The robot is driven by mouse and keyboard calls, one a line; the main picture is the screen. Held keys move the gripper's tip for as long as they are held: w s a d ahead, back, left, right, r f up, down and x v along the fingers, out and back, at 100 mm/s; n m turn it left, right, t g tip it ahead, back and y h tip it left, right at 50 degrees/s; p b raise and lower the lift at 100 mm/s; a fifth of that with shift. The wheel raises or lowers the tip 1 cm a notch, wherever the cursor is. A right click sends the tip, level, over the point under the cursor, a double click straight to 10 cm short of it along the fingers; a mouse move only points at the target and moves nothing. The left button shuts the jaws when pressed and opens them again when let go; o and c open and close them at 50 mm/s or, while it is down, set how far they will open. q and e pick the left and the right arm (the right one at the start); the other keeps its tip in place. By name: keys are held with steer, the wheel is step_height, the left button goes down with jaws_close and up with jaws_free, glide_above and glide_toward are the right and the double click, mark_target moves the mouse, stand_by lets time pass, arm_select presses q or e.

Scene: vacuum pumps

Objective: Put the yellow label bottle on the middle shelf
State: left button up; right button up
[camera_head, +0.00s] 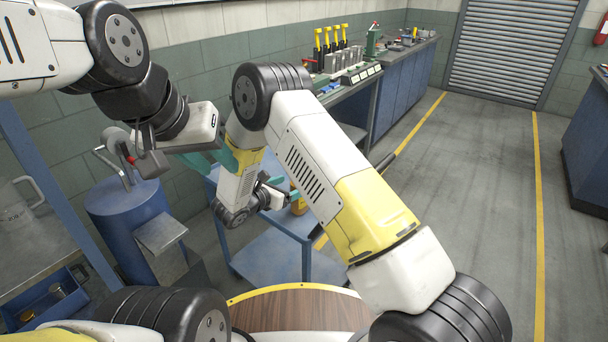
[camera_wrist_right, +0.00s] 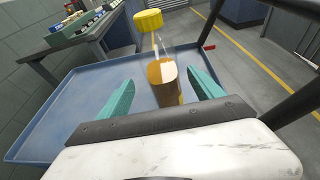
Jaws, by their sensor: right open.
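A bottle with an amber body (camera_wrist_right: 163,82) and a yellow cap (camera_wrist_right: 148,20) stands on a blue cart tray (camera_wrist_right: 75,85) in the right wrist view. Its label cannot be made out. My right gripper (camera_wrist_right: 158,95) is open, with one teal finger on each side of the bottle and gaps between. In the head view the bottle (camera_head: 298,204) is small and partly hidden beside my right gripper (camera_head: 278,190). My left gripper (camera_head: 213,160) is open and empty, up to the left, away from the bottle. Which shelf is the middle one cannot be told.
The blue cart's lower shelf (camera_head: 275,258) is bare where it shows. A blue drum (camera_head: 125,215) stands left of the cart. A workbench (camera_head: 345,90) with yellow-topped tools is behind. My right arm hides much of the cart. Open floor (camera_head: 470,200) lies to the right.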

steer(key=x, duration=0.8)
steer(key=shift+w+d+r, duration=0.15)
steer(key=shift+d+r, duration=0.15)
jaws_close()
